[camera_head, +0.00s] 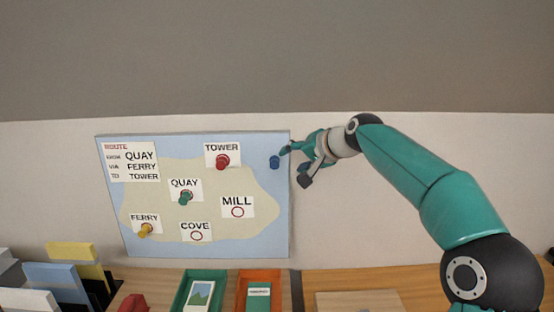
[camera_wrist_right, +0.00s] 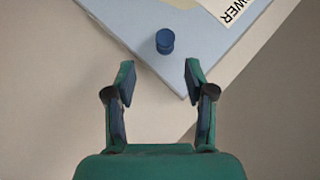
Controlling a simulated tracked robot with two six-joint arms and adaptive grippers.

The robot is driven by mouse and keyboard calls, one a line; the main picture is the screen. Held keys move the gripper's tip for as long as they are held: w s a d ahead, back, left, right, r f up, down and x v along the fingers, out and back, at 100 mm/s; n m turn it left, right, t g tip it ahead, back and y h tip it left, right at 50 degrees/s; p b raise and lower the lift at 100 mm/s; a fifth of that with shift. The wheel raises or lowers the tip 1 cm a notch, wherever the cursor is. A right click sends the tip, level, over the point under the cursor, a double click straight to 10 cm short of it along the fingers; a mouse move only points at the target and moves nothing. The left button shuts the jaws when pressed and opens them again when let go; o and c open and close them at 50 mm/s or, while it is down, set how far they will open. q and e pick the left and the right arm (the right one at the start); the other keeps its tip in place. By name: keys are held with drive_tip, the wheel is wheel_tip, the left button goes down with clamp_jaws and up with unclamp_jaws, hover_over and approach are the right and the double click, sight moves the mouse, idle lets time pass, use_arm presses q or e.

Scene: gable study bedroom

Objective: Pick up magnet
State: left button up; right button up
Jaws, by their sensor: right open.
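A small blue magnet (camera_head: 274,162) sits on the right edge area of the map board (camera_head: 270,245), to the right of the TOWER label. In the right wrist view the blue magnet (camera_wrist_right: 165,41) stands on the board's pale blue border, ahead of the fingers. My right gripper (camera_head: 287,160) is beside the board's right edge, close to the blue magnet; its open, empty fingers (camera_wrist_right: 158,82) are apart from the magnet. A red magnet (camera_head: 222,161) is at TOWER, a green one (camera_head: 185,196) at QUAY and a yellow one (camera_head: 147,229) at FERRY. My left gripper is not in view.
The board is on a pale wall (camera_head: 60,170). Below it a desk (camera_head: 420,280) holds a green tray (camera_head: 180,297), an orange tray (camera_head: 242,300), a wooden box (camera_head: 350,300) and books or folders (camera_head: 70,255) at left. MILL and COVE have empty red rings.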

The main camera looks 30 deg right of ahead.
sight(277, 163)
drive_tip(key=shift+w+a+f, duration=0.2)
drive_tip(key=shift+w+f, duration=0.05)
drive_tip(key=shift+w, duration=0.35)
drive_tip(key=shift+w+a+f, duration=0.15)
drive_tip(key=shift+w+f, duration=0.1)
drive_tip(key=shift+w, duration=0.35)
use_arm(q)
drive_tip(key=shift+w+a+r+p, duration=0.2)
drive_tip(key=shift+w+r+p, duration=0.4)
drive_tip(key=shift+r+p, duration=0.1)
use_arm(e)
drive_tip(key=shift+x, duration=2.4)
